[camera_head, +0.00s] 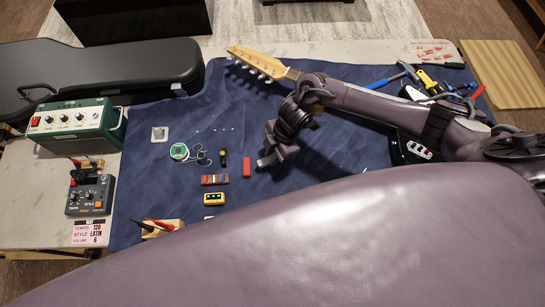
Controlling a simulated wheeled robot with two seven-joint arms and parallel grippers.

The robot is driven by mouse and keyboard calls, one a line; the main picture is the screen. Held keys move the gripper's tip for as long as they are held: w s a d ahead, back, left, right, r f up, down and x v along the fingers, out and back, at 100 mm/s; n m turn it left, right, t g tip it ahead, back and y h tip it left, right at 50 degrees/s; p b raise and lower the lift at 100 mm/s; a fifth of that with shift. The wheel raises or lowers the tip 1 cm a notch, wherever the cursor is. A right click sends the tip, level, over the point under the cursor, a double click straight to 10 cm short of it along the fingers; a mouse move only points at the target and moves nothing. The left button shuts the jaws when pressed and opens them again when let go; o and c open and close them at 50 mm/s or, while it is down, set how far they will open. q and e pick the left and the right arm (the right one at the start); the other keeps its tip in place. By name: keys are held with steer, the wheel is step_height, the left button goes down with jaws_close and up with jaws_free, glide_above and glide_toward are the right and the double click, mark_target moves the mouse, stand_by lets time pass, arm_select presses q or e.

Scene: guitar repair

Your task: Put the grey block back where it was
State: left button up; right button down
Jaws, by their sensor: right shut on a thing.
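My right gripper (271,155) reaches in from the right over the dark blue mat (225,105). It is shut on a small light grey piece (266,160), which looks like the grey block. The piece is mostly hidden by the gripper, and I cannot tell whether it touches the mat. A red block (247,167) lies just left of the gripper. A pale grey square piece (159,133) lies farther left on the mat. My left gripper is not in view.
A guitar, headstock (255,62) showing, lies partly under my right arm. A red-brown block (215,179), a yellow device (214,199) and a green-white round gauge (180,152) lie on the mat. A green amplifier (75,122) and black case (100,70) stand left. Purple bodywork of mine hides the front.

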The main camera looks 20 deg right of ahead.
steer(key=shift+f, duration=1.55)
steer(key=shift+f, duration=0.2)
steer(key=c, duration=1.3)
jaws_free()
steer(key=shift+r, duration=0.15)
steer(key=v, duration=1.2)
steer(key=shift+b, duration=0.45)
steer(key=shift+s, duration=0.1)
